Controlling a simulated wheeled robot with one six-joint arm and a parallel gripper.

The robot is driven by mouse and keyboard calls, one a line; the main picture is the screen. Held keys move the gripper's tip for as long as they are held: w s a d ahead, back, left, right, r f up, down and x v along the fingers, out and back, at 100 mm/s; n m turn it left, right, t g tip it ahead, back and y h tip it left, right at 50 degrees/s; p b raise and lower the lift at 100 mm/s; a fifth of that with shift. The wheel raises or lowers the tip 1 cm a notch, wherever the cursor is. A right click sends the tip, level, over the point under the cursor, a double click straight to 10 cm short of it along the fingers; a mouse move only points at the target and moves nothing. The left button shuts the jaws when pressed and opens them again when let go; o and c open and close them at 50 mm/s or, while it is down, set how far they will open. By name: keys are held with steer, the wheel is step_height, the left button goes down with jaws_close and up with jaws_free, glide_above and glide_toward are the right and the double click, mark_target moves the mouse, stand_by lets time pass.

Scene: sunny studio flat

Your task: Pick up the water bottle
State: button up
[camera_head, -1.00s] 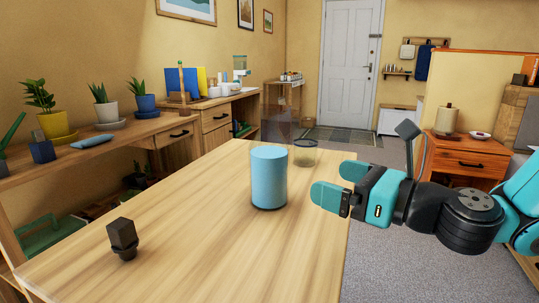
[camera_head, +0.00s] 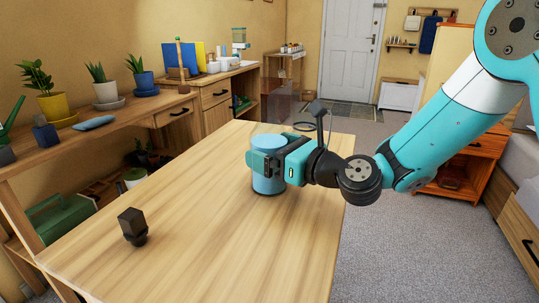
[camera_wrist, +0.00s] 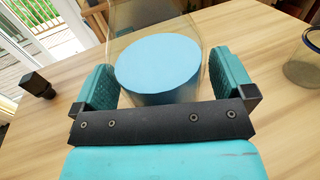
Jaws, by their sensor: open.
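A blue cylinder (camera_head: 268,184), which looks like the water bottle, stands upright on the wooden table (camera_head: 200,215). A clear see-through shape (camera_head: 280,100) shows above or behind it; I cannot tell whether it is part of the bottle. My gripper (camera_head: 268,160) is level with the upper part of the cylinder and hides some of it. In the wrist view, the round blue top (camera_wrist: 158,62) lies between the two teal fingers (camera_wrist: 158,85). The fingers are open, one on each side; I cannot tell whether either touches it.
A small black object (camera_head: 132,226) stands at the table's near left. A clear glass (camera_wrist: 303,62) stands to the right in the wrist view. The left shelf holds potted plants (camera_head: 52,95) and a blue item (camera_head: 93,123). The table's middle is clear.

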steer(key=shift+r, duration=0.1)
steer(key=c, duration=1.4)
steer(key=shift+o, duration=0.2)
step_height(320, 180, up, 20)
steer(key=p, duration=0.8)
